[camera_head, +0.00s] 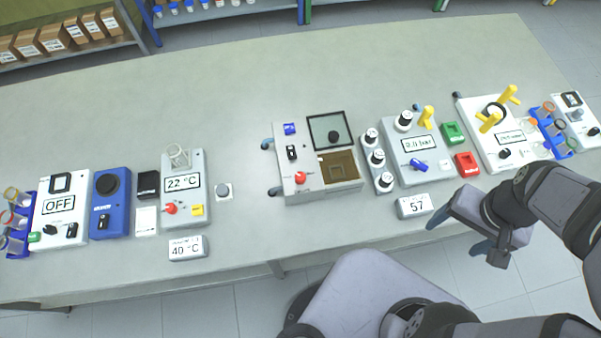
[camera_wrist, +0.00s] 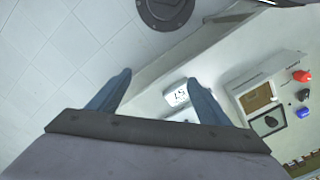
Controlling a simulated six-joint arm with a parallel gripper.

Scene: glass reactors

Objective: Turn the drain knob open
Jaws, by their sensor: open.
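My gripper (camera_head: 458,234) hangs over the bench's front edge at right, open and empty. In the wrist view its two blue fingers (camera_wrist: 160,80) are spread apart, touching nothing. I cannot read a drain label on any knob. The central white unit (camera_head: 322,192) carries a red knob (camera_head: 301,177), a black knob (camera_head: 292,152) and a blue part (camera_head: 290,129). Its red knob also shows in the wrist view (camera_wrist: 302,76). The pressure unit (camera_head: 436,170) has a blue knob (camera_head: 418,164) and a yellow handle (camera_head: 426,115). The 22 °C unit has another red knob (camera_head: 171,209).
A display block reading 57 (camera_head: 413,206) stands at the bench front, close left of my gripper. A unit with tall yellow handles (camera_head: 492,122) stands further right. The bench's back half (camera_head: 230,110) is clear.

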